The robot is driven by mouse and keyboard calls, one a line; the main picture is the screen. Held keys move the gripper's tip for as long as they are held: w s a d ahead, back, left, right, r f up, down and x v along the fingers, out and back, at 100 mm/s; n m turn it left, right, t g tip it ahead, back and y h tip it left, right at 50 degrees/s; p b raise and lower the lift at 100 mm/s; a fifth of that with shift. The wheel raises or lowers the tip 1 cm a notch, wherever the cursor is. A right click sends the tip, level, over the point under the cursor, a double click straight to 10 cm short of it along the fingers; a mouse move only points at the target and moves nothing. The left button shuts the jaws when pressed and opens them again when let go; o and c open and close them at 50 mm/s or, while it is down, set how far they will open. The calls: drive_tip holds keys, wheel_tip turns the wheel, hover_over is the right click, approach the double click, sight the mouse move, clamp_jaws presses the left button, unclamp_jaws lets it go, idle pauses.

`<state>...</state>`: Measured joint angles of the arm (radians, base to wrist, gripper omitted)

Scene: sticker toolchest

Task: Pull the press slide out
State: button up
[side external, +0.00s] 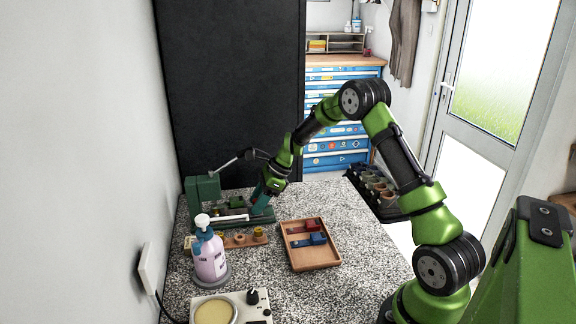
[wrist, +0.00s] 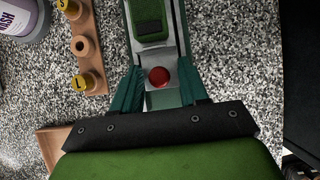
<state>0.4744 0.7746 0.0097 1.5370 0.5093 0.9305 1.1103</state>
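The green press (side external: 204,192) stands at the left of the granite worktop, its lever angled up to the right. In the wrist view, its silver slide (wrist: 178,51) runs along a green track and carries a dark green block (wrist: 148,14). A round red knob (wrist: 159,77) sits at the slide's near end. My gripper (wrist: 160,80) has its two teal fingers spread on either side of the knob, with gaps between them and it. In the side view my gripper (side external: 261,200) is low at the press's right end, hiding the knob.
A wooden strip (wrist: 89,52) with yellow-capped pegs lies left of the press track. A wooden tray (side external: 311,262) with red and blue blocks, a pump bottle (side external: 209,257) and a device with a round pad (side external: 231,309) stand nearer. Bare granite lies right of the press.

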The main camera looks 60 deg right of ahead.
drive_tip(key=c, duration=0.6)
drive_tip(key=shift+s+d, duration=4.5)
drive_tip(key=shift+d, duration=0.05)
drive_tip(key=shift+c, duration=0.2)
drive_tip(key=o, duration=0.7)
drive_tip(key=shift+r, duration=0.15)
drive_tip(key=shift+r, duration=2.9)
